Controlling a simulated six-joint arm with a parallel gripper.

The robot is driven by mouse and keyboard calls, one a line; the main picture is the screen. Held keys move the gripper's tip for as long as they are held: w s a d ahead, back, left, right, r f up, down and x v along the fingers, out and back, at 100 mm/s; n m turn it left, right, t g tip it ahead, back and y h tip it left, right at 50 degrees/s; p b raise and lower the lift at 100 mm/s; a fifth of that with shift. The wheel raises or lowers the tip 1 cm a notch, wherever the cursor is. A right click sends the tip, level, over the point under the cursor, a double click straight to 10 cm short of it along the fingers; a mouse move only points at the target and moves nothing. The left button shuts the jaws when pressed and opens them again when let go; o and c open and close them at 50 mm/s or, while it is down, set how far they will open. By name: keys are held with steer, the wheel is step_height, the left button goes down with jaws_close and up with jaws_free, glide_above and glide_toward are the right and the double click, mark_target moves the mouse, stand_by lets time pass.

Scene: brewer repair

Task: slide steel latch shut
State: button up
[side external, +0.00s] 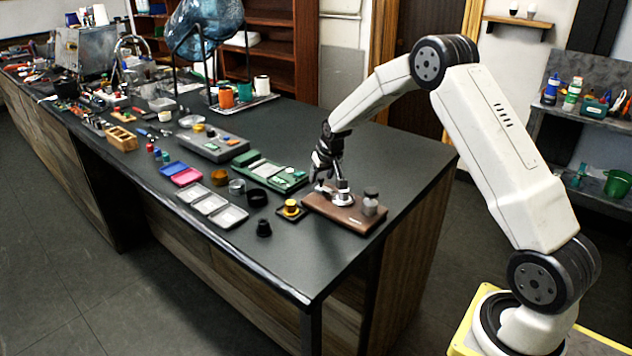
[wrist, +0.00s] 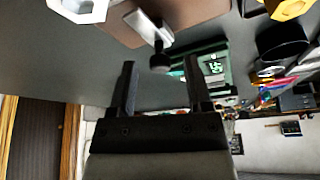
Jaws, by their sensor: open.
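The steel latch shows in the wrist view as a short silver bar (wrist: 142,22) with a black knob (wrist: 160,58) on its end, at the edge of a brown board (wrist: 190,12). In the side view the brown board (side external: 362,224) lies on the bench near its right end, with metal parts on top. My gripper (wrist: 160,66) is open, its two black fingers spread to either side of the knob in the picture; I cannot tell whether they touch it. In the side view my gripper (side external: 322,178) is low over the board's far left part and hides some of it.
A small dark tray with a yellow part (side external: 291,207) and a black ring (side external: 257,197) are close by. A grey metal jar (side external: 371,203) stands on the board's right. The front right bench top is clear.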

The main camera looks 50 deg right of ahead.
jaws_close()
stand_by(1.4)
